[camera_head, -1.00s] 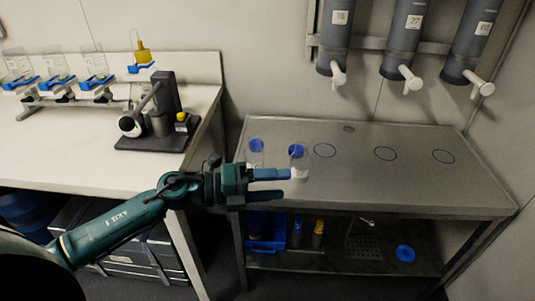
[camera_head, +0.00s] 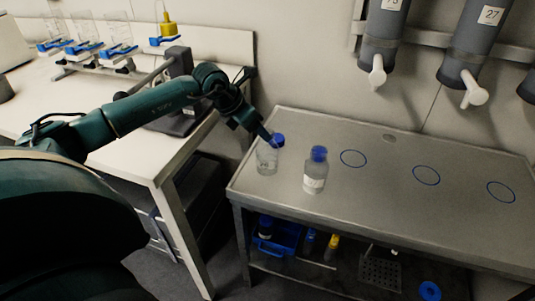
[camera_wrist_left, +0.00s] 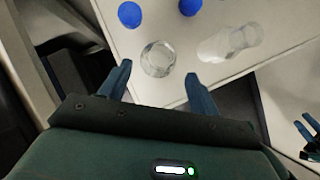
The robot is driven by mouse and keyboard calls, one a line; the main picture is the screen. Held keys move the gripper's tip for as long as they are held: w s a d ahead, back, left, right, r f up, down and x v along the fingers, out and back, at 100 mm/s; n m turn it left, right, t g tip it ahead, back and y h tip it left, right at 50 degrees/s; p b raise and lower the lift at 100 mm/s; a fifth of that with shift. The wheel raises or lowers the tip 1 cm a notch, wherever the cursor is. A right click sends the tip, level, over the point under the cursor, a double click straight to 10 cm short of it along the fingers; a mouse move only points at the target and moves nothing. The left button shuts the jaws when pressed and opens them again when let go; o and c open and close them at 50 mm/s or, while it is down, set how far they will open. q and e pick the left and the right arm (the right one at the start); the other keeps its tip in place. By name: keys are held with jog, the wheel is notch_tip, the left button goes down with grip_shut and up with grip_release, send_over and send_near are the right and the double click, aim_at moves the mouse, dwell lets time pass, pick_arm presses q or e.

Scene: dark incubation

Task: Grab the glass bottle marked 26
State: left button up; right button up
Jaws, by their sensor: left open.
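Two clear glass bottles with blue caps stand on the steel table. The left bottle (camera_head: 267,160) is near the table's left edge; the right bottle (camera_head: 314,181) has a white label too small to read, so I cannot tell which is 26. My left gripper (camera_head: 267,137) is at the left bottle's top, partly covering its cap. In the left wrist view, the left gripper (camera_wrist_left: 158,80) is open with nothing between its fingers; a round glass shape (camera_wrist_left: 158,58) lies just beyond the fingertips. Part of what looks like my right gripper (camera_wrist_left: 309,135) shows at the right edge.
Grey dispensers (camera_head: 467,50) with white taps hang above the table. Blue rings (camera_head: 426,175) mark free spots to the right. A white bench (camera_head: 140,165) with equipment stands left. A shelf below holds a blue bin (camera_head: 283,238).

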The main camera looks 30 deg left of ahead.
aim_at(267, 152)
pick_arm(q)
jog(key=x, duration=0.5)
jog(key=shift+w+d+r+p, duration=0.2)
jog(key=shift+w+r+p, duration=0.1)
jog(key=shift+p, duration=0.1)
jog(key=shift+w+f, duration=0.2)
jog(key=shift+f, duration=0.2)
grip_shut()
